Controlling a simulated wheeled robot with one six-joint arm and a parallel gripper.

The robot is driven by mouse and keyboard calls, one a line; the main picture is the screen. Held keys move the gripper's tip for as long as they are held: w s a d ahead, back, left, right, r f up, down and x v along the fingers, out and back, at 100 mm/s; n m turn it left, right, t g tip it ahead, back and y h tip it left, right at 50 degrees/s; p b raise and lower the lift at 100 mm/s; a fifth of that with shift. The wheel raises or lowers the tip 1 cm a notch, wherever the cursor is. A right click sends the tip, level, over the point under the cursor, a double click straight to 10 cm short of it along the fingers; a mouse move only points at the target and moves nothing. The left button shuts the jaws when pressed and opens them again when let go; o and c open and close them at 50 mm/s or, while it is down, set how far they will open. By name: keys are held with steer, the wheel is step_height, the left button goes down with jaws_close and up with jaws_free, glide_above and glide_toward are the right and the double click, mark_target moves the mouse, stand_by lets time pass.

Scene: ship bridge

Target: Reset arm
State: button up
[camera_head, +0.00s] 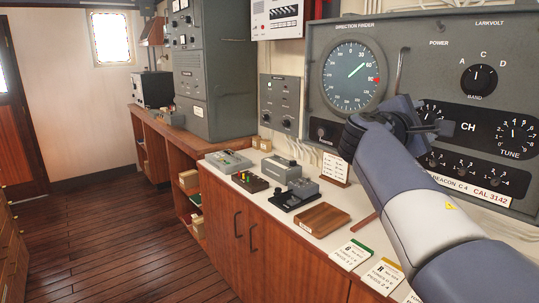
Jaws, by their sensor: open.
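My arm (440,225) reaches up from the lower right corner of the picture. My gripper (440,129) is at its far end, in front of the grey direction finder panel (410,60). It is open, with its fingers pointing right towards the CH label. I see nothing held between the fingers. The arm hides part of the panel's lower left and some dials. I cannot tell whether the fingers touch the panel.
Below the panel runs a white-topped counter (292,222) with small grey devices (281,169), a telegraph key (293,194), a brown wooden block (324,219) and cards (355,254). A tall grey cabinet (207,80) stands farther back. The wooden floor (100,245) at left is clear.

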steer(key=n+p, duration=0.2)
steer(key=n, duration=0.1)
steer(key=shift+r+p, duration=0.15)
steer(key=shift+p, duration=0.25)
steer(key=shift+n+p, duration=0.3)
steer(key=shift+n, duration=0.4)
